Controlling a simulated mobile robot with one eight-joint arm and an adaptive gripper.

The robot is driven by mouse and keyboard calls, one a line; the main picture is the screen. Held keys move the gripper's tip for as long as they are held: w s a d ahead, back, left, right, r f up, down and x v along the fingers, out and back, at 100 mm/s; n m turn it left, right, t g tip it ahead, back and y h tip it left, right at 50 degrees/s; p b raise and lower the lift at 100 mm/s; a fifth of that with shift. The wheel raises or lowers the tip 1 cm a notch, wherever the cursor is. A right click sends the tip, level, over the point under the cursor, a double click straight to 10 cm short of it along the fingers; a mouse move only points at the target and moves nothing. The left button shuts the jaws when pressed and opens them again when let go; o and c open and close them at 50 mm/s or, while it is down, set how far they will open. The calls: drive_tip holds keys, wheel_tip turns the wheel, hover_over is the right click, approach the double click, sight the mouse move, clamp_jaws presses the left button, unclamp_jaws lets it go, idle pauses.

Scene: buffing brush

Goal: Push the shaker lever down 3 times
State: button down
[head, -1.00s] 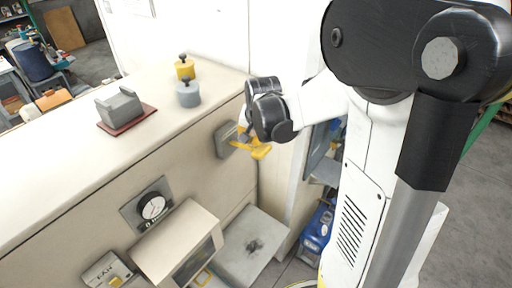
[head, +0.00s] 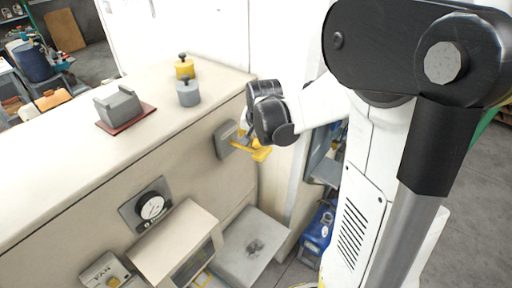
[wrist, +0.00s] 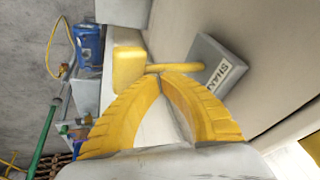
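The shaker lever is a yellow rod with a blocky yellow handle (wrist: 128,66), sticking out of a grey box (wrist: 217,66) with a partly readable label. In the head view the grey box (head: 225,139) is on the front of the cream cabinet near its right corner, with the yellow handle (head: 261,154) beside it. My gripper (wrist: 170,77) has two yellow ribbed fingers, with their tips together right at the rod. I cannot tell whether they touch it. Nothing shows held between them. In the head view my wrist hides most of the fingers.
The cabinet top (head: 60,175) bears a grey block on a red plate (head: 122,108), a yellow weight (head: 184,69) and a grey weight (head: 188,94). Below are a dial (head: 150,206), a FAN box (head: 106,272) and a grey housing (head: 250,246). Blue containers (head: 318,228) stand to the right.

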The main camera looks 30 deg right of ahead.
drive_tip(key=shift+s+d+f+b, duration=0.1)
drive_tip(key=shift+s+f+b, duration=0.1)
drive_tip(key=shift+f+b, duration=0.45)
drive_tip(key=shift+s+f+b, duration=0.15)
drive_tip(key=shift+f+b, duration=0.35)
drive_tip(key=shift+f, duration=0.2)
idle(0.9)
drive_tip(key=shift+r, duration=0.1)
idle(0.5)
drive_tip(key=shift+w+r+p, duration=0.2)
drive_tip(key=shift+r+p, duration=0.3)
drive_tip(key=shift+r, duration=0.25)
drive_tip(key=shift+w+r+p, duration=0.15)
drive_tip(key=shift+r+p, duration=0.4)
drive_tip(key=shift+r, duration=0.2)
drive_tip(key=shift+w+r+p, duration=0.2)
drive_tip(key=shift+r+p, duration=0.3)
drive_tip(key=shift+r, duration=0.25)
drive_tip(key=shift+w+a+r+p, duration=0.2)
drive_tip(key=shift+r+p, duration=0.35)
drive_tip(key=shift+r, duration=0.25)
drive_tip(key=shift+w+a+r+p, duration=0.1)
drive_tip(key=shift+w+r+p, duration=0.1)
drive_tip(key=shift+r+p, duration=0.5)
drive_tip(key=shift+w+a+r+p, duration=0.1)
drive_tip(key=shift+w+r+p, duration=0.2)
drive_tip(key=shift+r, duration=0.65)
drive_tip(key=shift+s, duration=0.1)
